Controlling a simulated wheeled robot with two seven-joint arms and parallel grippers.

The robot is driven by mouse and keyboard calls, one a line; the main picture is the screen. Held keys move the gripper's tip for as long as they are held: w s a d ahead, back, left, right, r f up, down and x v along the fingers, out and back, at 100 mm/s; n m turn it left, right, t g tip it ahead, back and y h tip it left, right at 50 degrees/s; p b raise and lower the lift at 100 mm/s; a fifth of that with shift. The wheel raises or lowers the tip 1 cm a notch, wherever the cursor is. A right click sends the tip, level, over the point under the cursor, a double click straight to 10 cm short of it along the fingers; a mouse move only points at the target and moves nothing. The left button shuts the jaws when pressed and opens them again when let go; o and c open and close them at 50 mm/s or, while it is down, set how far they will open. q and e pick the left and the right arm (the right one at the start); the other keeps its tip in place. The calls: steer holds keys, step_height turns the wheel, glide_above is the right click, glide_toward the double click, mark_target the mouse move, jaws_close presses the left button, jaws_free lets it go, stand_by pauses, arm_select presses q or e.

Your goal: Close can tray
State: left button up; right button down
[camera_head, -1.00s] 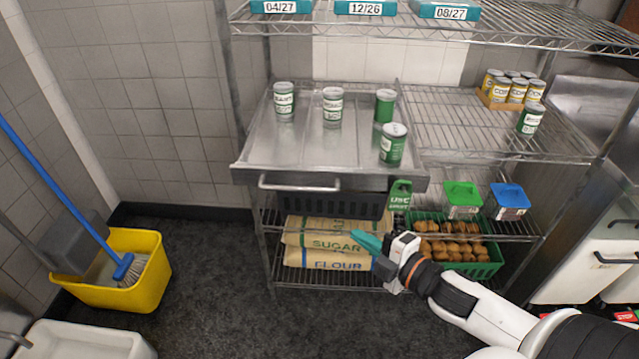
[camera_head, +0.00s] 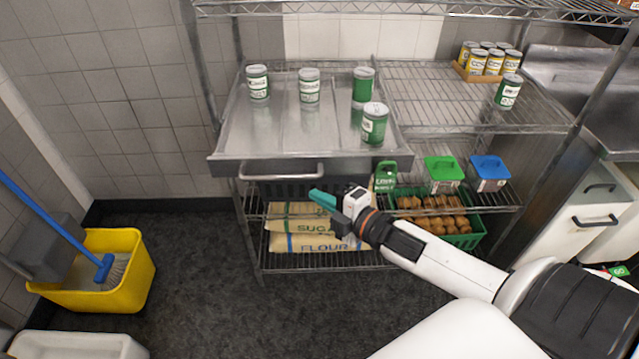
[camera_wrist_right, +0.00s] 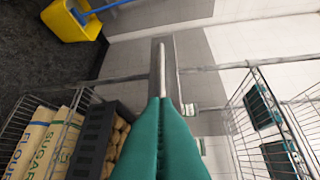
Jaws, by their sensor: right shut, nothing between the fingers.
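The metal can tray (camera_head: 290,135) juts out from the wire shelf, with a bar handle (camera_head: 282,172) across its front. Several green-and-white cans stand upright on it, one (camera_head: 374,124) near the front right corner. My right gripper (camera_head: 318,197) has teal fingers, shut and empty, a little below and in front of the handle's right end. In the right wrist view the fingers (camera_wrist_right: 163,100) point towards the tray's front and the handle (camera_wrist_right: 162,72) shows just past their tips; whether they touch it I cannot tell. My left gripper is out of view.
Below the tray are a black crate (camera_head: 262,188), sugar and flour bags (camera_head: 305,243) and a green crate (camera_head: 470,240) of brown produce. Green-lidded and blue-lidded containers (camera_head: 490,172) stand to the right. A yellow mop bucket (camera_head: 120,285) stands at left. The floor between is clear.

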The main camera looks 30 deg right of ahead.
mark_target(306, 179)
steer(key=w, duration=0.1)
steer(key=w+d, duration=0.1)
steer(key=w, duration=0.1)
steer(key=shift+w+d+f+p, duration=0.15)
steer(key=shift+d+f+p, duration=0.1)
steer(key=shift+f+p, duration=0.1)
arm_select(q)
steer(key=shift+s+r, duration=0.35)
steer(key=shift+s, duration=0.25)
arm_select(e)
steer(key=shift+w+d+f, duration=0.1)
steer(key=shift+w+d, duration=0.1)
steer(key=shift+w, duration=0.05)
